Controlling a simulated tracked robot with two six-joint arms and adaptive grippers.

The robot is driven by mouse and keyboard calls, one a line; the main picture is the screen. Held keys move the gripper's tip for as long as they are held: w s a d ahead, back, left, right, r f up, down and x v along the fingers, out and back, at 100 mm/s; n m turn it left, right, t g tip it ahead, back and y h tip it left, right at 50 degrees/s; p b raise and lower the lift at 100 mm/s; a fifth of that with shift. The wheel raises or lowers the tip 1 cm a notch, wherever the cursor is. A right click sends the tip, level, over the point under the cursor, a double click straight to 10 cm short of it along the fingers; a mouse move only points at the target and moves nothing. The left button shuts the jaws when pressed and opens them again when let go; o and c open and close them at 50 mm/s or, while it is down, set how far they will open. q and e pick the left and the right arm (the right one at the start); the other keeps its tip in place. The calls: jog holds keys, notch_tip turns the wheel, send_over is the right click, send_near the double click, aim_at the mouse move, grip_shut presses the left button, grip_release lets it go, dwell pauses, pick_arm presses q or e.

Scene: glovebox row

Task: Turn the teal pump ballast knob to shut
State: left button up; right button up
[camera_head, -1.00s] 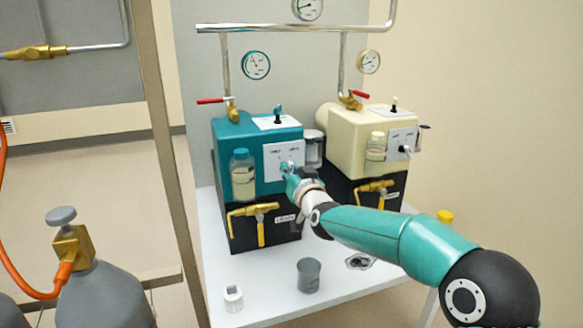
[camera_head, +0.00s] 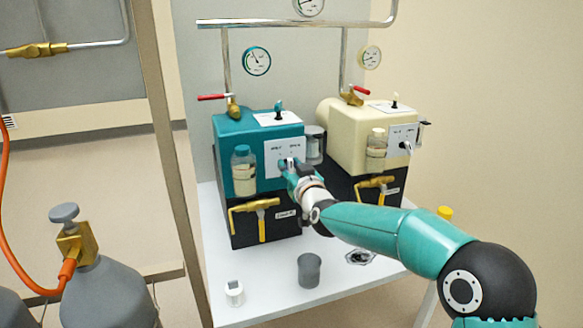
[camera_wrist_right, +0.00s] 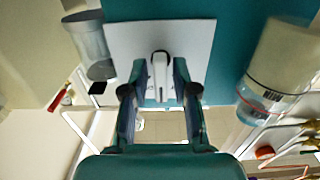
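The teal pump (camera_head: 232,140) stands at the left on the white bench. A pale plate (camera_head: 272,165) on its front carries the ballast knob. In the head view my right gripper (camera_head: 287,165) is at this plate and largely hides the knob. In the right wrist view the knob (camera_wrist_right: 160,72) is a pale lever with a dark rounded end. The two fingers of my right gripper (camera_wrist_right: 160,82) stand on either side of it, apart, with narrow gaps visible. Whether either finger touches it is hard to tell. My left gripper is not in view.
A cream pump (camera_head: 345,135) stands right of the teal one. A bottle (camera_head: 243,172) is left of the plate. A yellow-handled valve (camera_head: 258,208) is below. A grey cup (camera_head: 309,270) and small white container (camera_head: 234,293) sit on the bench (camera_head: 270,285). Gas cylinders (camera_head: 110,292) stand at left.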

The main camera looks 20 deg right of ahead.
dwell(0.3)
jog(key=s, duration=1.2)
jog(key=shift+d, duration=0.15)
jog(key=shift+f, duration=0.1)
